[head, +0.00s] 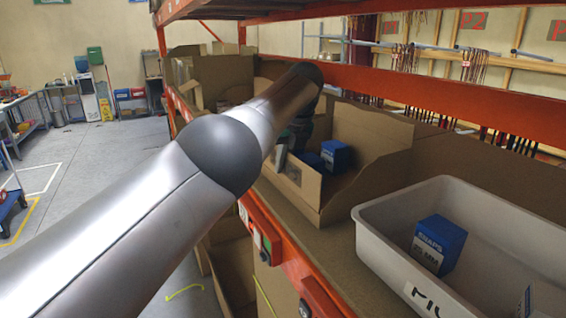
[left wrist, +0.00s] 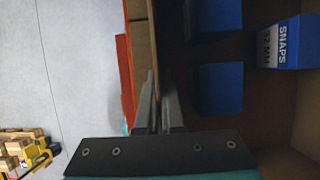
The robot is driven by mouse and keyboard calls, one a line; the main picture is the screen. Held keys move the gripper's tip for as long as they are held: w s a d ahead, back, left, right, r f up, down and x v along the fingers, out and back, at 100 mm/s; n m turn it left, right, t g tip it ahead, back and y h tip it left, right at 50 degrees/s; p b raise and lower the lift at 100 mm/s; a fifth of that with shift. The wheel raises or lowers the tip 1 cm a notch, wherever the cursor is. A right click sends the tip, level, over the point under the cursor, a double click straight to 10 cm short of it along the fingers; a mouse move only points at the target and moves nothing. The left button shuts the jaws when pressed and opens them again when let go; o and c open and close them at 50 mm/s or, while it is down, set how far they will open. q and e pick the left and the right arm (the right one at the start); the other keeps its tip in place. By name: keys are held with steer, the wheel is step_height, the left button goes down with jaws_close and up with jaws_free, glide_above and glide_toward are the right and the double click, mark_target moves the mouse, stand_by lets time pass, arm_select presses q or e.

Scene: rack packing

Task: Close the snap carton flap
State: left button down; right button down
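The open-topped brown carton (head: 362,188) stands on the rack shelf in the head view, with blue snap boxes (head: 336,156) inside. Its low front wall shows at the near side. My left arm reaches across from the left, and its gripper (head: 299,128) hangs down at the carton's left part, largely hidden by the arm. In the left wrist view the gripper's two fingers (left wrist: 159,92) are close together beside a cardboard edge (left wrist: 143,40), with blue boxes (left wrist: 218,88) to the right. Whether cardboard is between them is unclear. My right gripper is not in view.
A white bin (head: 398,213) holding a blue snaps box (head: 438,245) stands right of the carton. An orange rack beam (head: 430,85) crosses behind and above. The orange front beam (head: 285,245) borders the shelf. Open floor (head: 80,165) lies left.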

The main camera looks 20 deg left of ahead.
arm_select(q)
steer(key=shift+s+d, duration=0.1)
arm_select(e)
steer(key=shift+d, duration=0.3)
arm_select(q)
steer(key=c, duration=1.3)
jaws_free()
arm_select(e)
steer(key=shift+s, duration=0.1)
